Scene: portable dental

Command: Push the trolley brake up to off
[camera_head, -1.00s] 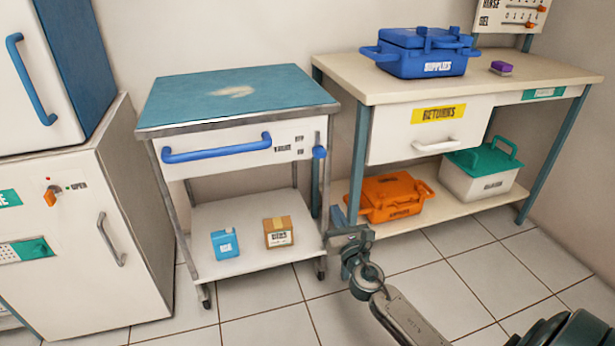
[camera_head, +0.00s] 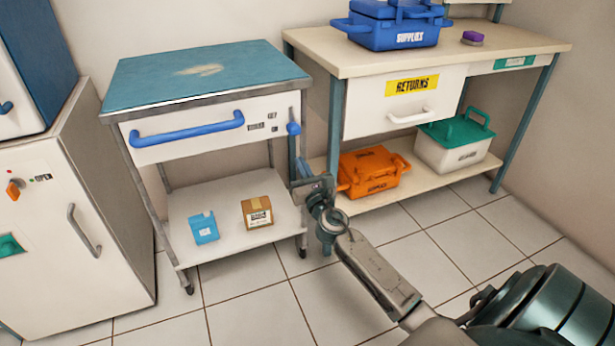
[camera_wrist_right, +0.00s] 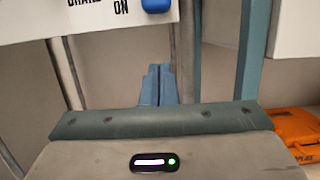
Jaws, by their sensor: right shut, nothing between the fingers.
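The white trolley (camera_head: 180,95) with a teal top stands left of centre in the head view. The knob's lower part also shows at the top of the right wrist view (camera_wrist_right: 156,5). My right gripper (camera_head: 302,168) is shut and empty, below the knob. Its blue fingertips (camera_wrist_right: 158,85) show a gap beneath the knob in the wrist view. My left gripper is out of view.
A blue drawer handle (camera_head: 188,132) sticks out left of the brake. The trolley's lower shelf (camera_head: 215,240) holds a blue carton and a brown box. A bench (camera_head: 440,55) stands close on the right, with an orange case (camera_head: 372,172) below. Tiled floor is clear in front.

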